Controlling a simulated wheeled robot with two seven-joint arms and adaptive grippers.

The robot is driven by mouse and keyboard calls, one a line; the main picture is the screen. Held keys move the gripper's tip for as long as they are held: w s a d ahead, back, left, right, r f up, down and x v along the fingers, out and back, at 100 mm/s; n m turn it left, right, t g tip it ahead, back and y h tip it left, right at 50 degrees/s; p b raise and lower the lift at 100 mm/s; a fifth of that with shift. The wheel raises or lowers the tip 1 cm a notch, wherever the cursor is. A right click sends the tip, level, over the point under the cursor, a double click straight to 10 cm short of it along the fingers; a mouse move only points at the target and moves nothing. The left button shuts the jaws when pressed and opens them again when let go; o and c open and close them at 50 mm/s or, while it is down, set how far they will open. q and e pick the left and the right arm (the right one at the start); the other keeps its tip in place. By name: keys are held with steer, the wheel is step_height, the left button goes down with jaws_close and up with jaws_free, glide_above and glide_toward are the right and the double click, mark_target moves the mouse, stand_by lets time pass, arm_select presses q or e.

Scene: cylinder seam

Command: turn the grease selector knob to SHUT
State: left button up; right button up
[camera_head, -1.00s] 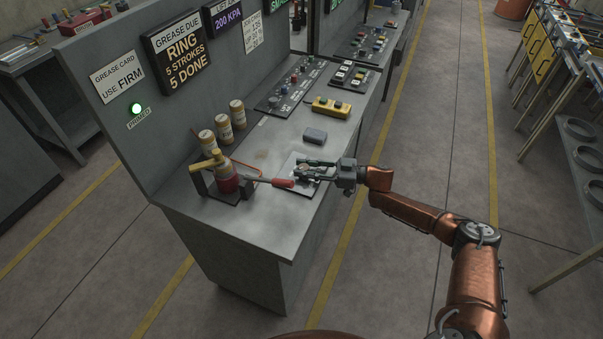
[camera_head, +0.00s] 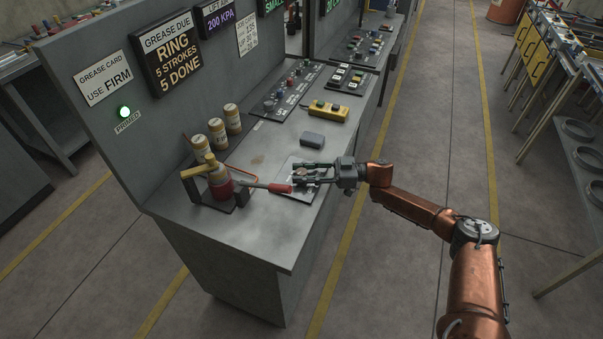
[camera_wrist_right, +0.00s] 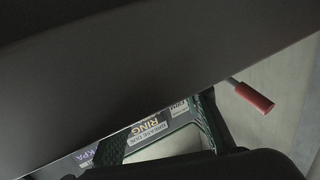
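A small round knob (camera_head: 300,172) sits on a pale plate (camera_head: 301,193) near the bench's front edge. It is largely hidden by my right gripper (camera_head: 297,173), and its pointer and lettering are too small to read. In the head view the two fingers of the right gripper lie apart, one on each side of the knob; contact cannot be made out. The right wrist view shows these fingers (camera_wrist_right: 160,137) spread, with a large dark surface covering much of the picture. My left gripper is not in view.
A grease pump (camera_head: 218,184) with a red-gripped lever (camera_head: 280,188) stands left of the gripper, the red end close to the fingertips. Several cartridges (camera_head: 217,133) stand behind it. A grey block (camera_head: 312,139) and a yellow button box (camera_head: 328,111) lie farther back.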

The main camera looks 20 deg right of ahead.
steer(key=o, duration=0.3)
steer(key=shift+d, duration=0.2)
steer(key=v, duration=1.1)
steer(key=shift+d, duration=0.3)
steer(key=shift+s+f, duration=0.1)
